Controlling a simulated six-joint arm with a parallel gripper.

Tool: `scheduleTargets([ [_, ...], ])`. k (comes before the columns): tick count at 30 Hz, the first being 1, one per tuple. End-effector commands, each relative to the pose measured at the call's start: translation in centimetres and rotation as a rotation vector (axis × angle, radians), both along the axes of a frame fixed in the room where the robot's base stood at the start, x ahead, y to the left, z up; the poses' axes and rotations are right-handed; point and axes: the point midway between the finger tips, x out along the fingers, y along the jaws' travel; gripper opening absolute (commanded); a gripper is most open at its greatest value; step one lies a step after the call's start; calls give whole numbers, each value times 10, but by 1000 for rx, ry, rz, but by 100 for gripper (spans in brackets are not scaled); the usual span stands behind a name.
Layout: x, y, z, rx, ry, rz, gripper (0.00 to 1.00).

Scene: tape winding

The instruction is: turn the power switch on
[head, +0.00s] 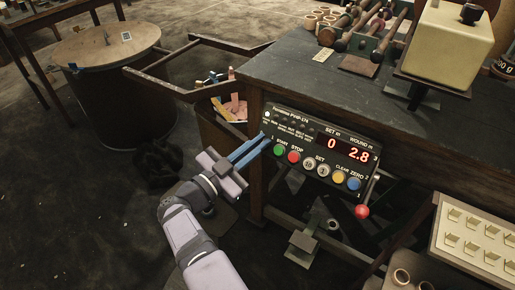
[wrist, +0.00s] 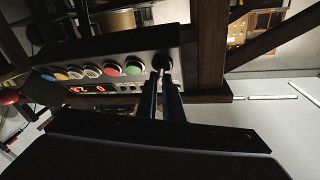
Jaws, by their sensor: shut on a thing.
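The control panel (head: 285,113) is a black box on the front of the workbench. Its red display (head: 346,149) is lit and reads 0 under SET and 2.8 under WOUND. My gripper (head: 263,141) reaches the panel's left end with its two blue fingers, left of the green start button (head: 279,150). In the wrist view, my gripper (wrist: 162,76) is shut on a dark round knob, the power switch (wrist: 162,61), beside the green button. In the head view the fingertips hide the switch. I cannot tell which way it is set.
A row of buttons runs right of my gripper, with the red stop button (head: 294,157) close by. A red ball-ended lever (head: 362,211) hangs at the panel's right. A bin (head: 222,120) stands behind my fingers. The floor at left is mostly open.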

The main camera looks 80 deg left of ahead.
Motion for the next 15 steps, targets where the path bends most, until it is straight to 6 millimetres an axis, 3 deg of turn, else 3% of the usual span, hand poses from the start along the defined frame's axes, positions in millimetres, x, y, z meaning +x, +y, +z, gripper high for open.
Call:
scheduleTargets([
  [1, -1, 1, -12, -2, 20, -6, 0],
  [15, -2, 1, -10, 71, 94, -64, 0],
])
